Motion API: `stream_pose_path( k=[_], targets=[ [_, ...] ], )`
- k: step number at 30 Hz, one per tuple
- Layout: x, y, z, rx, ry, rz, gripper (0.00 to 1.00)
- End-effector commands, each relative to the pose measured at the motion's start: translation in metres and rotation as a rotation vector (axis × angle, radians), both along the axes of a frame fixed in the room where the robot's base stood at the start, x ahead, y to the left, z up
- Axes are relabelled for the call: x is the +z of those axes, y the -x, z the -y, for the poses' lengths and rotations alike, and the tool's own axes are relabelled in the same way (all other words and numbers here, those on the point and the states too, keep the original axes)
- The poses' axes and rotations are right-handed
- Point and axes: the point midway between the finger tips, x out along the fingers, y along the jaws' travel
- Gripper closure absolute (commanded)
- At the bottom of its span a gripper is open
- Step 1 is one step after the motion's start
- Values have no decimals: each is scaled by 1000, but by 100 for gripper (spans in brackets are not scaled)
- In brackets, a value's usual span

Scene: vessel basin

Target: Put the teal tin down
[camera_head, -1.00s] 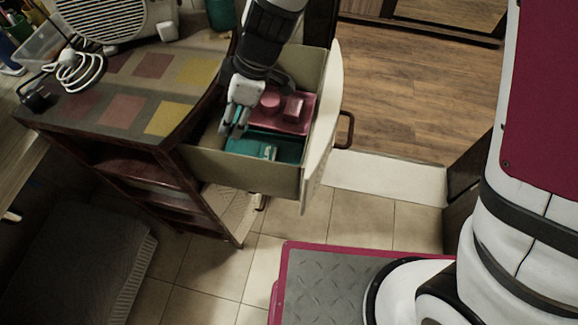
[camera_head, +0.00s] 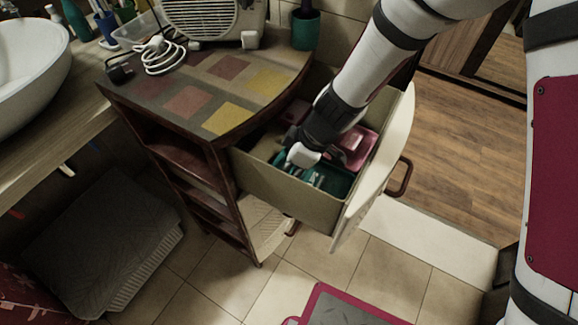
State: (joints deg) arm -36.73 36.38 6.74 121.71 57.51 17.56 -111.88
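The open drawer (camera_head: 285,198) holds a teal tray (camera_head: 340,186) and a pink tray (camera_head: 368,143) with pink things in it. My gripper (camera_head: 315,178) reaches down into the drawer, over the teal tray.
The drawer's curved front (camera_head: 378,165) and handle (camera_head: 400,178) stick out to the right. A teal cup (camera_head: 305,31), white cable (camera_head: 160,57) and fan-like appliance (camera_head: 205,18) stand on the cabinet top (camera_head: 215,85). A sink (camera_head: 30,70) is at left.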

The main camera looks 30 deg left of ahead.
Motion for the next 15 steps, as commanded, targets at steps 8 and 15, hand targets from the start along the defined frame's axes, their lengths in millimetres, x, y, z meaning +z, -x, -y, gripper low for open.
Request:
stream_pose_path(
  k=[8,15],
  targets=[
    [-1,0,0,1,-1,1,84],
    [-4,0,0,-1,0,1,45]
  ],
)
